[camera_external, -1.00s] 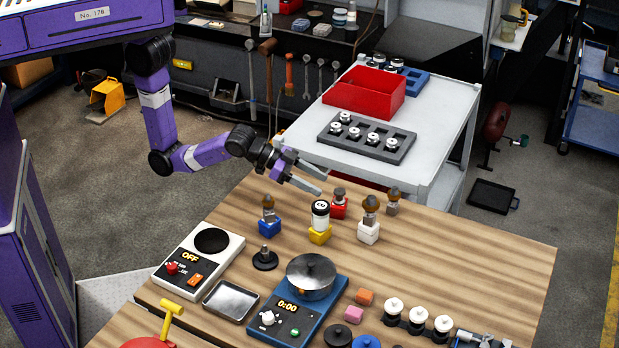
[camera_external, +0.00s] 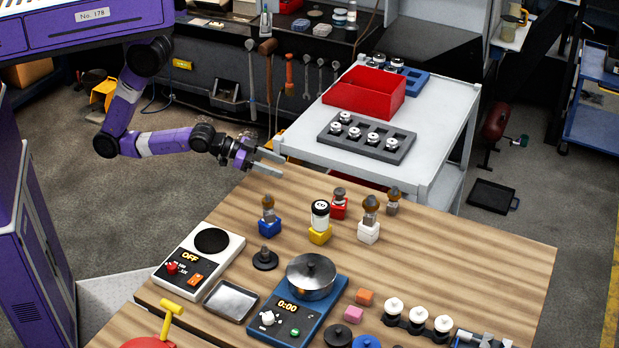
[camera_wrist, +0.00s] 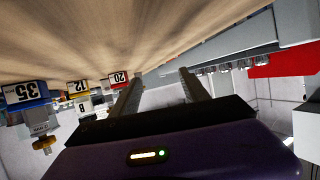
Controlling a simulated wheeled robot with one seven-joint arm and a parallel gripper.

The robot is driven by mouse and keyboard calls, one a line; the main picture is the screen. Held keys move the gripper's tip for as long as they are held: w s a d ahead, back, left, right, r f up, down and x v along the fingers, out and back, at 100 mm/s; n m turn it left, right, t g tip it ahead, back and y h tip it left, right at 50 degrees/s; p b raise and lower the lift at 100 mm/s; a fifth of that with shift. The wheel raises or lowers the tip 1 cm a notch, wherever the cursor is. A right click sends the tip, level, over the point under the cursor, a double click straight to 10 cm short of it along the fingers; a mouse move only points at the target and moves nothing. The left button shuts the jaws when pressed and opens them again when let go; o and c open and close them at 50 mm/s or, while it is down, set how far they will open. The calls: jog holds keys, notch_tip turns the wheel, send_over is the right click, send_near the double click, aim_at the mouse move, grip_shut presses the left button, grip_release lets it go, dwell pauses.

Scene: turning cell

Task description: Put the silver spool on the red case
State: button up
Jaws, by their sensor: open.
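The red case (camera_external: 339,209) is a small block at the back of the wooden table, between the yellow and white blocks. A small silver-grey spool (camera_external: 339,194) with a darker top appears upright on it. In the wrist view, which is upside down, the red case (camera_wrist: 119,79) bears the number 20; the spool is not clear there. My gripper (camera_external: 277,164) is open and empty over the table's back left corner, left of the red case and apart from it. Its two spread fingers also show in the wrist view (camera_wrist: 160,78).
Blue (camera_external: 269,227), yellow (camera_external: 320,236) and white (camera_external: 368,232) blocks stand near the red case, each with a piece on top. Another brown-topped piece (camera_external: 393,200) stands to the right. A white cart (camera_external: 440,140) with a red bin (camera_external: 365,93) stands behind. The table's back left is clear.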

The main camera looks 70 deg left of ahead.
jog(key=s+a+r+n+t+y, duration=0.1)
jog(key=s+a+r+n+y, duration=0.1)
jog(key=s+a, duration=0.6)
jog(key=s+a+r+n+t+y, duration=0.1)
jog(key=s+a+n+y, duration=0.1)
jog(key=s+a, duration=0.5)
jog(key=shift+s+a+r+n+y, duration=0.3)
jog(key=shift+s+a+r+y, duration=0.15)
jog(key=shift+s, duration=0.65)
